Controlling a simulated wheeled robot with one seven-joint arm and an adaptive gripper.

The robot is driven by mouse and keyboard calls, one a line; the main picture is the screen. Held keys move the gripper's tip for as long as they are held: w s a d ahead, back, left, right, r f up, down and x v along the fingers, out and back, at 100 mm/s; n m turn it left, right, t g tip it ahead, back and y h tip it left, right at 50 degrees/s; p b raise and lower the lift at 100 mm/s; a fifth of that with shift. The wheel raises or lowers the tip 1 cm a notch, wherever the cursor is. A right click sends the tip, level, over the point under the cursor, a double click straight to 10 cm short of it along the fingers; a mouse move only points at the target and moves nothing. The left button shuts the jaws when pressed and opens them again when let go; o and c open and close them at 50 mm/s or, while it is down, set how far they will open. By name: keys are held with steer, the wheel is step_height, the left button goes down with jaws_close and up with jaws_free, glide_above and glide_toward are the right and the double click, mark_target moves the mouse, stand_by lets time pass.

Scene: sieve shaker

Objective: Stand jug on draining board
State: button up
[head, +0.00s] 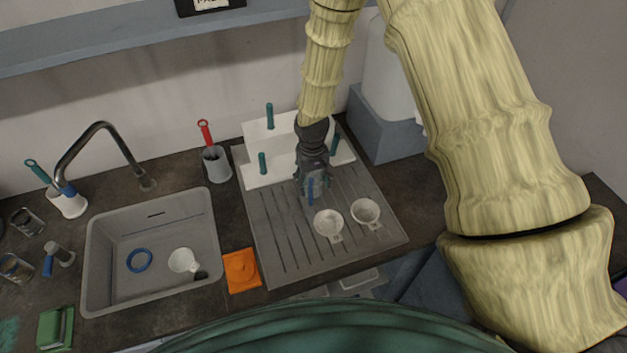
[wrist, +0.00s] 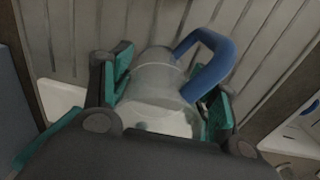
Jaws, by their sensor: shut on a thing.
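My gripper (head: 312,178) is over the upper middle of the grey ribbed draining board (head: 276,238). In the wrist view its teal-padded fingers (wrist: 165,95) are shut around a clear jug (wrist: 157,77) with a blue handle (wrist: 212,62). In the head view the gripper largely hides the jug, and its blue handle (head: 311,190) shows below the fingers. The jug is close over the board's ribs. I cannot tell whether its base touches the board.
Two white bowl-like items (head: 328,223) (head: 365,211) lie on the board's right front. A white rack with green pegs (head: 262,163) stands behind. The sink (head: 104,222) and an orange cloth (head: 241,270) are to the left. The board's left front is clear.

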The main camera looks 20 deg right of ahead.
steer(key=shift+s+r, duration=0.2)
steer(key=shift+w+f, duration=0.1)
steer(key=shift+f, duration=0.25)
steer(key=shift+f, duration=0.2)
steer(key=o, duration=1.3)
steer(key=shift+c, duration=0.2)
